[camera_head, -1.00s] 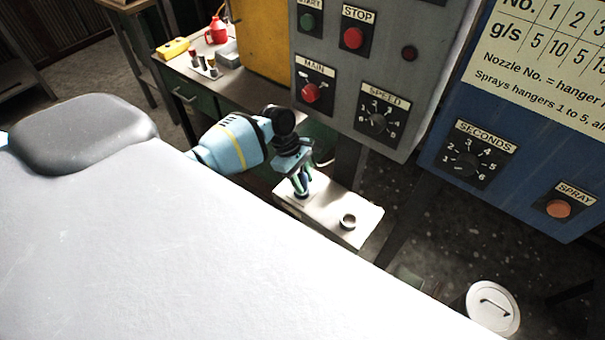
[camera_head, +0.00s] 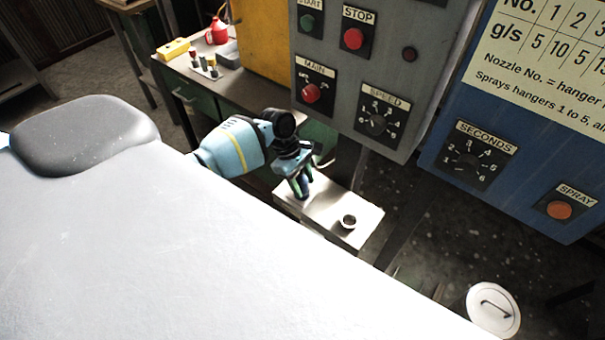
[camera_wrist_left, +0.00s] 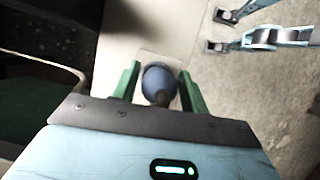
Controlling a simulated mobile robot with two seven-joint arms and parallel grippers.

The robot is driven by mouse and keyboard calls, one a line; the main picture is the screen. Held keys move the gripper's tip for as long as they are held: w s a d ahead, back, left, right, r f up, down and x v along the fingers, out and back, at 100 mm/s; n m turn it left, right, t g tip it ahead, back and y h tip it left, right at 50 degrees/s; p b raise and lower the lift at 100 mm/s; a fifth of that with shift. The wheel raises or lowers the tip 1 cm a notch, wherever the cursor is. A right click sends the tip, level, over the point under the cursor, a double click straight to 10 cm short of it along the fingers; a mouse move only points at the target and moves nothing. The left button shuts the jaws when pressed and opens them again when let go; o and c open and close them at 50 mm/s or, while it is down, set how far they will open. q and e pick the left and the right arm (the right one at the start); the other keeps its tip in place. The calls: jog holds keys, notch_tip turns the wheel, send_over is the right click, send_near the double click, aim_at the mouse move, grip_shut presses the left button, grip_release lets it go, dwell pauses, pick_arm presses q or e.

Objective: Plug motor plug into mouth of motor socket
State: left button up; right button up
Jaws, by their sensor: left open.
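My left gripper (camera_head: 301,188) is low over the left end of a pale shelf. It is open, and its two green fingers stand either side of a dark blue, rounded piece (camera_wrist_left: 159,84), probably the motor plug, with a gap visible beside it in the left wrist view. The piece appears to stand on the shelf; its lower part is hidden. A small round ring with a dark opening (camera_head: 348,222), possibly the motor socket, sits on the shelf to the right of the gripper. My right gripper is not identifiable in either view.
The pale shelf (camera_head: 328,222) is narrow. A grey control panel (camera_head: 345,75) and a blue cabinet (camera_head: 520,190) stand behind and right. A workbench (camera_head: 190,78) with small items is at the upper left. A white lidded can (camera_head: 493,308) stands lower right.

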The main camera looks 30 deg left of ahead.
pick_arm(q)
jog(key=o, duration=0.5)
jog(key=shift+o, duration=0.2)
jog(key=p+v, duration=0.1)
jog(key=v, duration=0.6)
jog(key=shift+r, duration=0.4)
pick_arm(e)
jog(key=shift+w+d+r, duration=0.15)
jog(key=shift+w+r, duration=0.4)
jog(key=shift+r, duration=0.05)
pick_arm(q)
jog(key=shift+a, duration=0.15)
pick_arm(e)
jog(key=shift+w+r, duration=0.1)
jog(key=shift+r, duration=0.05)
